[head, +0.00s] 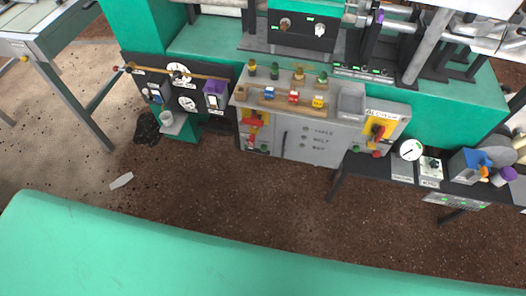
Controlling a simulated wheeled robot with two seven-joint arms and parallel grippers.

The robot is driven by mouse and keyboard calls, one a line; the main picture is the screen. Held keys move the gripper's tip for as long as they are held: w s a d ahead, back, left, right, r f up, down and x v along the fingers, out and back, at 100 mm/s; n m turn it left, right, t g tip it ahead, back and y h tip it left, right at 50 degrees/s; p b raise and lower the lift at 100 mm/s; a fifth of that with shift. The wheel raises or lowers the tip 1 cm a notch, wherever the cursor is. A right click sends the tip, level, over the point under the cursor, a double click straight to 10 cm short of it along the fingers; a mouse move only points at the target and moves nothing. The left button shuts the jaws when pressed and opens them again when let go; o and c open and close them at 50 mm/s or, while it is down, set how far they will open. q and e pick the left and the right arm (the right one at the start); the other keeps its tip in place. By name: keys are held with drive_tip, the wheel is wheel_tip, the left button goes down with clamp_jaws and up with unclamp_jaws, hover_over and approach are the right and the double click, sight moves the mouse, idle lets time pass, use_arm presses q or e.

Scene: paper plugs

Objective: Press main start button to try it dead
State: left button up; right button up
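A grey control cabinet (308,146) stands in the middle at the front of a teal machine. At its left end is a yellow panel with a red handle (253,121), with small red and green parts below it. At its right end is another yellow panel with a red handle (378,131). A small green button (356,148) and a red one (376,153) sit below that panel. The lettering is too small to tell which button is the main start. Neither of my grippers is in view.
A black gauge panel (168,104) is left of the cabinet. A round white dial (411,150) and small boxes stand on a dark shelf at right. A broad teal surface (150,258) fills the bottom. The brown floor (200,190) between is mostly clear, with a light scrap (122,180).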

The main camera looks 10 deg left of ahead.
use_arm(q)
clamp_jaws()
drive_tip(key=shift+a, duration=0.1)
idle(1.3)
